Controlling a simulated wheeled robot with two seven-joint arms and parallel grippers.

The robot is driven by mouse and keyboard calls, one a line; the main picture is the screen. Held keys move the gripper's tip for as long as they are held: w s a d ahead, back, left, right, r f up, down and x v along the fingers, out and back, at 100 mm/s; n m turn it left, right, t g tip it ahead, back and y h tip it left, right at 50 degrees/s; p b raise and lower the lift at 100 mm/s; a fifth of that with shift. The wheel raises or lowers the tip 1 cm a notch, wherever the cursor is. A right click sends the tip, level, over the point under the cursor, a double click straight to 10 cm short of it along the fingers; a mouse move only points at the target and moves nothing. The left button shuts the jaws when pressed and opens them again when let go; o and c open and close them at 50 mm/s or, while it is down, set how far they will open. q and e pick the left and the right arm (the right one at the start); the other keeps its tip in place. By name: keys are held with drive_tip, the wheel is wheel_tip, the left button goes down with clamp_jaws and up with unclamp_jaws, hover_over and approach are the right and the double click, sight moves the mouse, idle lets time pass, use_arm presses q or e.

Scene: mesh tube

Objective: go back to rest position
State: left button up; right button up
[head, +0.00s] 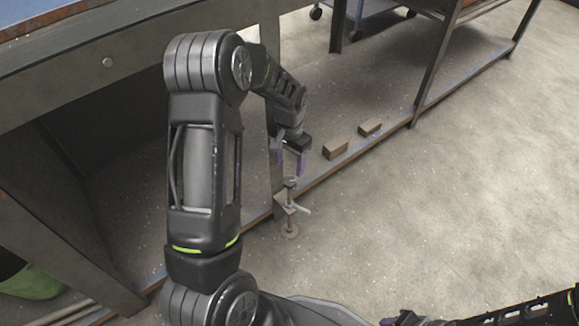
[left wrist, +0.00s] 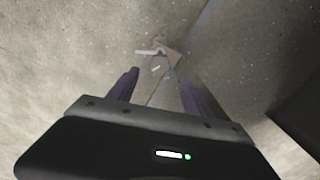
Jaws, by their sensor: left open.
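My left gripper (head: 292,160) hangs above the lower shelf edge, with its purple fingers pointing down. In the left wrist view its two fingers (left wrist: 160,88) stand apart with nothing between them. A metal clamp (head: 289,208) sits at the shelf edge just below the gripper, apart from it as far as I can tell. The clamp also shows ahead of the fingers in the left wrist view (left wrist: 164,52). My right gripper (head: 398,319) is partly cut off at the bottom edge of the head view; its jaws are unclear.
Two brown blocks (head: 335,148) (head: 370,127) lie on the lower shelf (head: 390,85) to the right of the left gripper. The workbench frame (head: 100,65) stands close beside my left arm. The concrete floor (head: 460,200) at the right is clear.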

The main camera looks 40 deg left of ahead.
idle(0.6)
use_arm(q)
drive_tip(key=s+d+f+h, duration=0.1)
drive_tip(key=s+d+f, duration=0.2)
drive_tip(key=d+f, duration=0.35)
drive_tip(key=s+d+f+h, duration=0.2)
drive_tip(key=s+d+f, duration=0.15)
drive_tip(key=d, duration=0.65)
drive_tip(key=s+d+f+n+t, duration=0.15)
drive_tip(key=s+d+f, duration=0.35)
drive_tip(key=s+d, duration=0.65)
wheel_tip(320, 180, up, 28)
drive_tip(key=s+d+h+p, duration=0.1)
drive_tip(key=s+p, duration=0.1)
drive_tip(key=p, duration=2.6)
drive_tip(key=shift+s+d+r+n+g, duration=0.25)
drive_tip(key=shift+s+d+n+g, duration=0.1)
drive_tip(key=shift+s, duration=0.05)
use_arm(e)
wheel_tip(320, 180, up, 28)
drive_tip(key=s+a, duration=0.1)
drive_tip(key=shift+s+a, duration=0.35)
